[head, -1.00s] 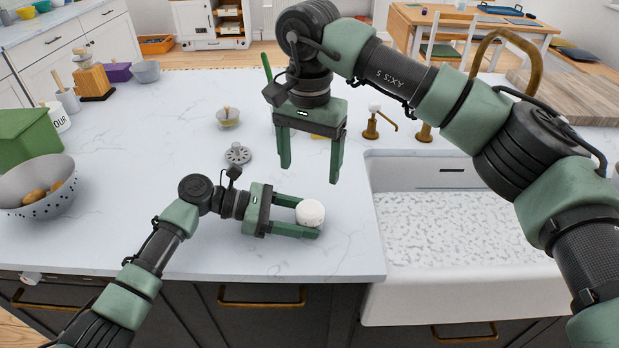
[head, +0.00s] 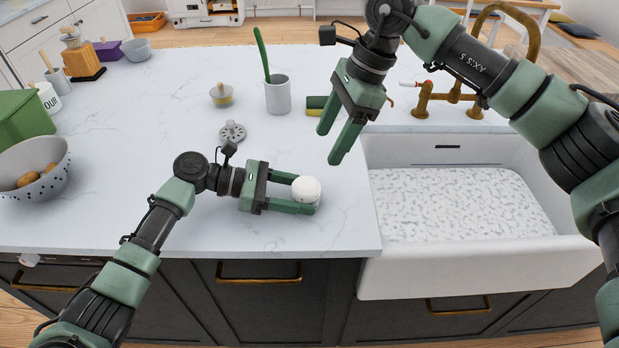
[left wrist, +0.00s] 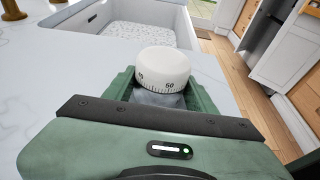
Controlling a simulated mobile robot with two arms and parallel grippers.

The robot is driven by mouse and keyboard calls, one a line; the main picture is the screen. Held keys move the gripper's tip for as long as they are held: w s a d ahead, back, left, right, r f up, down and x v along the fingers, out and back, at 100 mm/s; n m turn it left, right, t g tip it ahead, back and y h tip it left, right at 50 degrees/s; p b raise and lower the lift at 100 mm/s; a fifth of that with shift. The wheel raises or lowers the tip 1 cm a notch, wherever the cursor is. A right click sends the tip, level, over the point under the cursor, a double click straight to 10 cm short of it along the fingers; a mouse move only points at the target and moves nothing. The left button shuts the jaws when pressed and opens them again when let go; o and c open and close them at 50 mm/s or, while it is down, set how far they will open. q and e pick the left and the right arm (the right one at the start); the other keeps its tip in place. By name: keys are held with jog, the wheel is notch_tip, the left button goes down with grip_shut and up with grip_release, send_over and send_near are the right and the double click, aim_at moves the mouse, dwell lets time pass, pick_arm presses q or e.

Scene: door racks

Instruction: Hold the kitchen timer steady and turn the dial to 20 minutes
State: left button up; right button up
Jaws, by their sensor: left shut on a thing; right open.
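The kitchen timer (head: 306,189) is a small white round thing on the worktop, near the front edge and left of the sink. In the left wrist view the timer (left wrist: 166,66) shows its white dial with black marks and the number 50 facing me; the rest of the scale is hidden or hard to read. My left gripper (head: 297,195) is shut on the timer, with a green finger on each side. My right gripper (head: 331,146) is open and empty, tilted, above the worktop behind and slightly right of the timer.
The white sink (head: 470,205) lies to the right, with a brass tap (head: 460,98) behind it. A grey slotted disc (head: 232,132), a small bowl (head: 221,96) and a cup (head: 278,95) stand further back. A colander (head: 38,168) stands at far left.

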aim_at(307, 184)
jog(key=shift+m, duration=0.6)
jog(key=x, duration=1.2)
jog(key=c, duration=1.1)
jog(key=shift+r+m+t, duration=0.1)
jog(key=shift+m+t, duration=0.3)
jog(key=shift+m, duration=0.4)
